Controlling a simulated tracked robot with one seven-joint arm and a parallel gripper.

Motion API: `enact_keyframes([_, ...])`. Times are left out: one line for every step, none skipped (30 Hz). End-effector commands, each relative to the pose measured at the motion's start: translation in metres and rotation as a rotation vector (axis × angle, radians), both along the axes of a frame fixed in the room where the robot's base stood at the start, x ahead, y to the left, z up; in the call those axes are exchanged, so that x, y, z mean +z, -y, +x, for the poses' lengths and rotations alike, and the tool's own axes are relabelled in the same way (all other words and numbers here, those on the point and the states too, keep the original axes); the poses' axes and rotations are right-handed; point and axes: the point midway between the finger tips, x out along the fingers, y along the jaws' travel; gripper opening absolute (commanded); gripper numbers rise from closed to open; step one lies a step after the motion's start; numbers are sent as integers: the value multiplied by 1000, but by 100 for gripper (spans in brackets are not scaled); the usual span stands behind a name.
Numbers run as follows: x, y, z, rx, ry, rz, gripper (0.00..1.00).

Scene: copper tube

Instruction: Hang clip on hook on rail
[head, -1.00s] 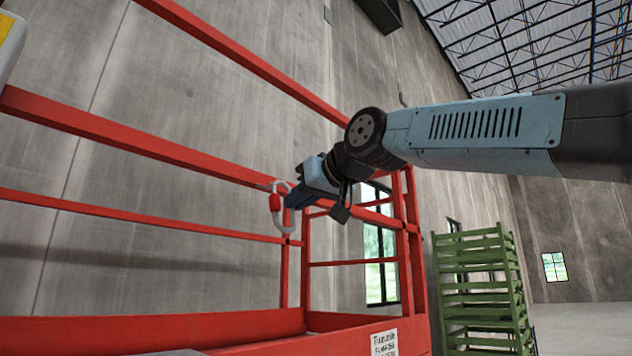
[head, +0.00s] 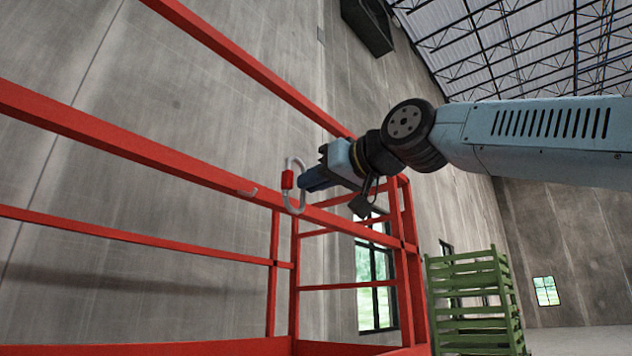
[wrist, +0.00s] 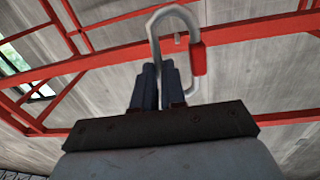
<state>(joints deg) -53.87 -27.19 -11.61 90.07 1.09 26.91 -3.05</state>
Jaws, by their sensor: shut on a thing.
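The clip (head: 287,180) is a pale metal carabiner with a red sleeve. My gripper (head: 308,181) is shut on its side and holds it upright in front of the red rail (head: 130,143). The hook (head: 248,192) is a small pale peg on that rail. In the head view it lies left of the clip, with a gap between them. In the wrist view the clip (wrist: 199,58) rises beyond my gripper (wrist: 156,75). A small grey piece, seemingly the hook (wrist: 178,38), shows through its loop; I cannot tell the depth between them.
More red rails and posts of the railing run below, above and behind the clip. A green rack (head: 470,300) stands at the lower right, clear of the arm. A concrete wall with a window (head: 376,270) lies behind.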

Motion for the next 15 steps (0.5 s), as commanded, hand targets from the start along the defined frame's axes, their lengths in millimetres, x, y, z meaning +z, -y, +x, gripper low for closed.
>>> enact_keyframes([0, 0, 0, 6, 0, 1, 0])
enact_keyframes([0, 0, 0, 10, 0, 1, 0])
enact_keyframes([0, 0, 0, 16, 1, 1, 0])
enact_keyframes([0, 1, 0, 21, 1, 1, 0])
enact_keyframes([0, 1, -1, 28, 1, 1, 0])
enact_keyframes([0, 2, 0, 37, 0, 3, 0])
enact_keyframes([-1, 2, 0, 43, 0, 3, 0])
enact_keyframes([-1, 3, 0, 51, 1, 3, 0])
enact_keyframes([-1, 3, 0, 60, 1, 4, 0])
enact_keyframes([-2, 4, 1, 67, 1, 4, 0])
enact_keyframes([-2, 4, 1, 75, 2, 4, 0])
enact_keyframes([-2, 4, 2, 85, 1, 6, 0])
enact_keyframes([-3, 3, 3, 84, 1, 3, 0])
enact_keyframes([-3, 1, 5, 81, 2, 3, 0])
enact_keyframes([-3, 0, 7, 80, 2, 3, 0])
